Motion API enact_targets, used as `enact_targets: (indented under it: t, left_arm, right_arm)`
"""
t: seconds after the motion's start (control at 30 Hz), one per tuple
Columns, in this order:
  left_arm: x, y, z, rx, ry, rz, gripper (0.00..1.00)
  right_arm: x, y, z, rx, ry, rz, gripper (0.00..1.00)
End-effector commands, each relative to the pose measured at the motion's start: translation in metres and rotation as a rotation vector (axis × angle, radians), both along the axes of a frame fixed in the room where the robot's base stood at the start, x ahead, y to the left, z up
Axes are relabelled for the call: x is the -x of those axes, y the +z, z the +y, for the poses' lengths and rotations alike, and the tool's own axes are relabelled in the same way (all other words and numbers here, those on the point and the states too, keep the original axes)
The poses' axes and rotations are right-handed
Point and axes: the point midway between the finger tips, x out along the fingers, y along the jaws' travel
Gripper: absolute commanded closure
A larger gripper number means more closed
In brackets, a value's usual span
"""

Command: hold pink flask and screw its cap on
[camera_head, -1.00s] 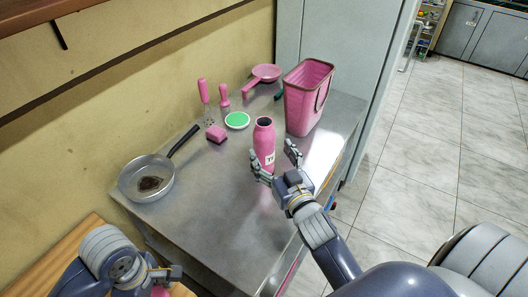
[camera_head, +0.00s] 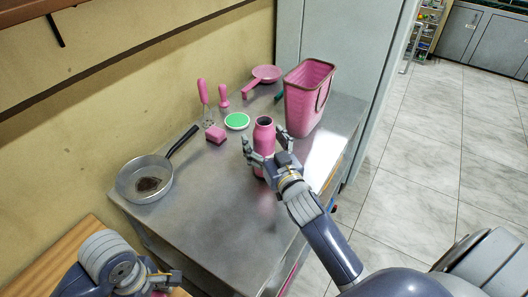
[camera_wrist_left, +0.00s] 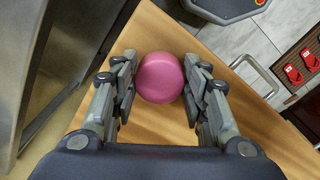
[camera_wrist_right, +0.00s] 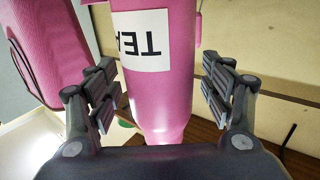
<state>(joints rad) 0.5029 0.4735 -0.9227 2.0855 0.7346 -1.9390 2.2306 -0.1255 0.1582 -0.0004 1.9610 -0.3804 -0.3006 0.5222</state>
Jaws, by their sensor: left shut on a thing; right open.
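The pink flask (camera_head: 263,133) stands upright on the metal table, its dark mouth open at the top. My right gripper (camera_head: 263,146) is open, with one finger on each side of the flask. In the right wrist view the flask (camera_wrist_right: 160,95), with its white lettered label, lies between the spread fingers, with gaps visible. My left gripper (camera_head: 163,284) is low at the left, above a wooden surface. In the left wrist view it is shut on a round pink cap (camera_wrist_left: 160,78). The cap's underside is hidden.
On the metal table (camera_head: 215,215) stand a frying pan (camera_head: 133,184) at left, a pink sponge (camera_head: 216,134), a green-topped round dish (camera_head: 237,121) and pink utensils. A tall pink bin (camera_head: 310,95) stands close behind the flask to the right. The table's front is clear.

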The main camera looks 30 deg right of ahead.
Motion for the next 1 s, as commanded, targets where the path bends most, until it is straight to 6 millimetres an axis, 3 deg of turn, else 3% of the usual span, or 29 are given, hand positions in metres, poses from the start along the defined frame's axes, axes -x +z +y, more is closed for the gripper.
enact_targets:
  t: [0.27,0.53,1.0]
  left_arm:
    - [0.0,0.0,0.0,0.0,0.0,0.0,0.73]
    - [0.0,0.0,0.0,0.0,0.0,0.0,0.73]
    - [0.0,0.009,0.0,0.0,0.0,0.0,0.73]
  right_arm:
    - [0.0,0.0,0.0,0.0,0.0,0.001,0.28]
    - [0.001,0.0,0.0,-0.001,0.0,0.001,0.89]
    - [0.0,0.01,0.0,-0.001,0.001,-0.004,0.91]
